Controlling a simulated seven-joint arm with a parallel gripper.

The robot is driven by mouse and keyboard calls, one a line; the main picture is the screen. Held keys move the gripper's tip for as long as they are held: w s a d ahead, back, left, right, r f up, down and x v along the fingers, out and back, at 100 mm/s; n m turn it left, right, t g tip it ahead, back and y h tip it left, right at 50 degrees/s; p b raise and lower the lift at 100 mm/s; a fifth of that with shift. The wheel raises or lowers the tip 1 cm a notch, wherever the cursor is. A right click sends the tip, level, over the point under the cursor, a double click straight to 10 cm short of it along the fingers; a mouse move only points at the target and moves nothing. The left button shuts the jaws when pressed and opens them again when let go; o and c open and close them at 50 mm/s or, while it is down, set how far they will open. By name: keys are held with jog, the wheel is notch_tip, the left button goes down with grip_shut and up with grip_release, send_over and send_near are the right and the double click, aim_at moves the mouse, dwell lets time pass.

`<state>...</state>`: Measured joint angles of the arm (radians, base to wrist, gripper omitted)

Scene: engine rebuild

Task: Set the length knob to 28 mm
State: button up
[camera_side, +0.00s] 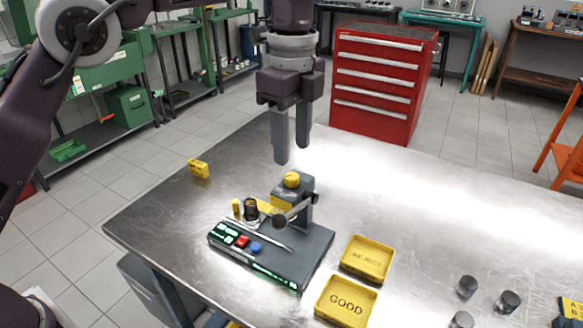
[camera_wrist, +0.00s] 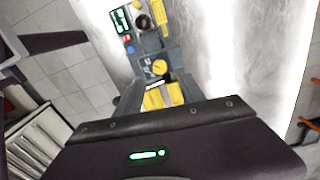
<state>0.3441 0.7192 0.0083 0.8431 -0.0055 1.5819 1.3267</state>
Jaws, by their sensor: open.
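The yellow round knob (camera_side: 291,180) sits on top of the grey upright block of a bench device (camera_side: 300,245). It also shows in the wrist view (camera_wrist: 159,67), with small pale marks beside it too small to read. My gripper (camera_side: 291,153) points down above the knob, apart from it, with its two grey fingers spread and nothing between them. The device has a lit green display (camera_side: 226,231), also in the wrist view (camera_wrist: 122,20), but its digits cannot be read. Red and blue buttons are beside the display.
Yellow trays marked REJECT (camera_side: 367,258) and GOOD (camera_side: 346,301) lie right of the device. Several dark cylinders (camera_side: 467,286) stand farther right. A small yellow block (camera_side: 198,168) is near the table's left edge. The metal table (camera_side: 400,195) is clear behind the trays.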

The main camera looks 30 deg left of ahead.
aim_at(292, 176)
notch_tip(292, 176, down, 6)
grip_shut()
dwell(0.3)
